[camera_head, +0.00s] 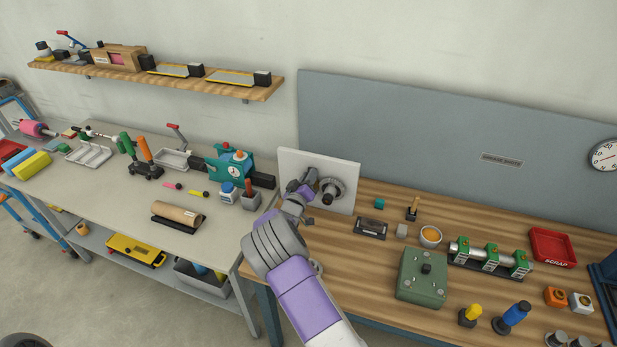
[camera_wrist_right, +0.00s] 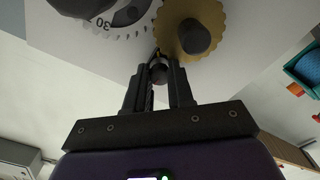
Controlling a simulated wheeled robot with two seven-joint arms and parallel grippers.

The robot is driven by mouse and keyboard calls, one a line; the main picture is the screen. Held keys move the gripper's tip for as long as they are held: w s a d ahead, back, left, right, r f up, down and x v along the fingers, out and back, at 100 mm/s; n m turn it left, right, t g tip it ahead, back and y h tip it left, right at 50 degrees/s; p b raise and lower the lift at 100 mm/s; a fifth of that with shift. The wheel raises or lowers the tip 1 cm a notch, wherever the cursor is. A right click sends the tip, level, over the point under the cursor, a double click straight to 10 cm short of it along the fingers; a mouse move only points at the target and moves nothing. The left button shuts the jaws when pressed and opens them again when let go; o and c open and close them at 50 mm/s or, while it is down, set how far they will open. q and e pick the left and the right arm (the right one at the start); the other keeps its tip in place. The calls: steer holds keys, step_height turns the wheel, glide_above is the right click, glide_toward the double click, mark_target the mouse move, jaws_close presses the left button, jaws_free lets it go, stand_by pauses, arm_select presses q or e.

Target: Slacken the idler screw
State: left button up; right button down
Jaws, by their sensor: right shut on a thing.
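A white upright panel (camera_head: 345,173) stands at the left end of the wooden bench and carries a grey toothed dial (camera_head: 336,186) with a dark hub. My right gripper (camera_head: 309,186) is at the panel, left of the dial. My left gripper is not in view.
A green box (camera_head: 421,281), a roller fixture (camera_head: 488,258), a small orange-filled bowl (camera_head: 430,236) and a red scrap tray (camera_head: 553,247) are on the wooden bench. The grey table (camera_head: 110,199) at left holds a teal device (camera_head: 232,165) close to the panel.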

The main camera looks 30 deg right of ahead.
stand_by(0.3)
steer(key=c, duration=1)
jaws_free()
steer(key=shift+s, duration=0.1)
steer(key=shift+f, duration=0.1)
steer(key=shift+a, duration=0.1)
